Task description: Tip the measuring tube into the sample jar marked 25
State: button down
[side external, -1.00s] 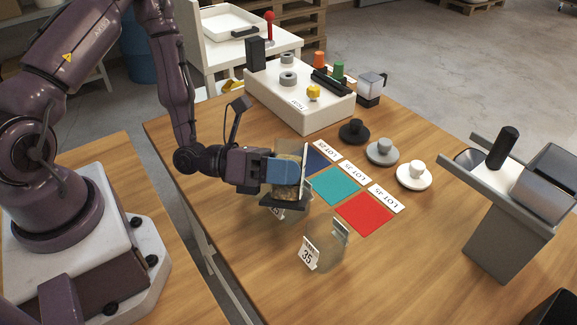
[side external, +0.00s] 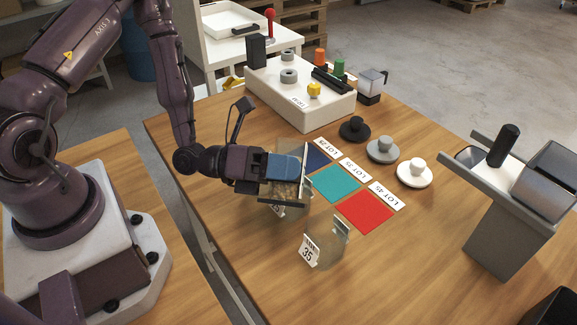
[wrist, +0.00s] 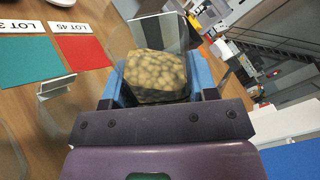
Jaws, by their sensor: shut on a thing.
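My gripper (side external: 285,170), with blue fingers, is shut on the measuring tube (side external: 298,165), a clear vessel. In the wrist view the tube (wrist: 150,28) sits between the fingers with beige pellets (wrist: 156,76) in it. In the side view the tube is tilted, and pellets (side external: 284,190) show below the fingers. A clear sample jar (side external: 270,210) stands directly below, mostly hidden by gripper and tube; its label number is not clearly readable. Another clear jar, labelled 35 (side external: 325,252), stands nearer the camera. I cannot tell whether pellets are falling into the jar below.
Blue, teal (side external: 337,183) and red (side external: 364,212) mats with LOT cards lie right of the gripper. Black, grey and white lids (side external: 414,174) stand behind them. A white control box (side external: 300,95) is at the back; a grey stand (side external: 500,220) is at right. The front table is clear.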

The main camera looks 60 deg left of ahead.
jog(key=shift+n, duration=0.3)
jog(key=shift+d+f+n, duration=0.1)
jog(key=shift+f+n, duration=0.05)
jog(key=shift+n, duration=0.25)
jog(key=shift+f+n, duration=0.15)
jog(key=shift+n, duration=0.45)
jog(key=shift+f+n, duration=0.2)
jog(key=shift+n, duration=0.4)
jog(key=shift+f+n, duration=0.2)
jog(key=shift+n, duration=0.4)
